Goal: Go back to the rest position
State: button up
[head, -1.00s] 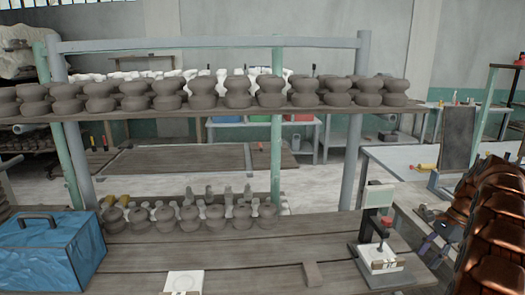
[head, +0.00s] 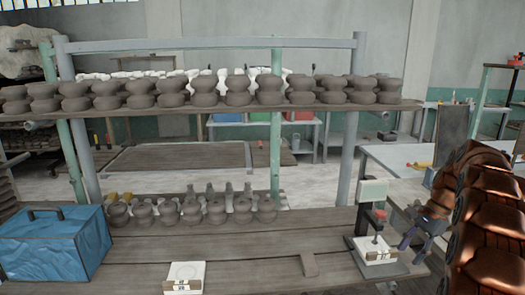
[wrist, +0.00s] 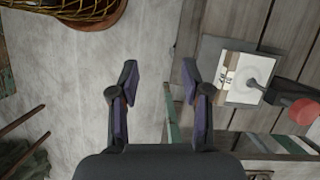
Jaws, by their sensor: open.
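A blue box (head: 52,243) stands at the bench's left end. A white square block (head: 185,277) lies near the front edge. Several dark clay pieces (head: 190,211) stand in a row at the back, under a shelf of more (head: 238,93). A basket (wrist: 85,10) shows at the wrist view's top left.

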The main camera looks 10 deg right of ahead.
jog(key=s+a+r+n+h, duration=0.1)
jog(key=s+a+r+n, duration=0.2)
jog(key=a, duration=0.4)
jog(key=s+a+r+n+g, duration=0.1)
jog(key=s+a+n, duration=0.1)
jog(key=s+a, duration=0.45)
jog(key=s+a+r+n+h, duration=0.1)
jog(key=s+a+n, duration=0.2)
jog(key=a, duration=0.5)
jog(key=s+a+f+n, duration=0.1)
jog(key=s+a+n, duration=0.1)
jog(key=s, duration=0.5)
jog(key=s+a+f+n+h, duration=0.1)
jog(key=s+a+f+n, duration=0.1)
jog(key=s, duration=0.5)
jog(key=s+a+f+n+h, duration=0.1)
jog(key=s+a+f+n, duration=0.1)
jog(key=s+a+n, duration=0.2)
jog(key=s, duration=0.3)
jog(key=shift+a+g, duration=0.25)
jog(key=shift+g, duration=0.05)
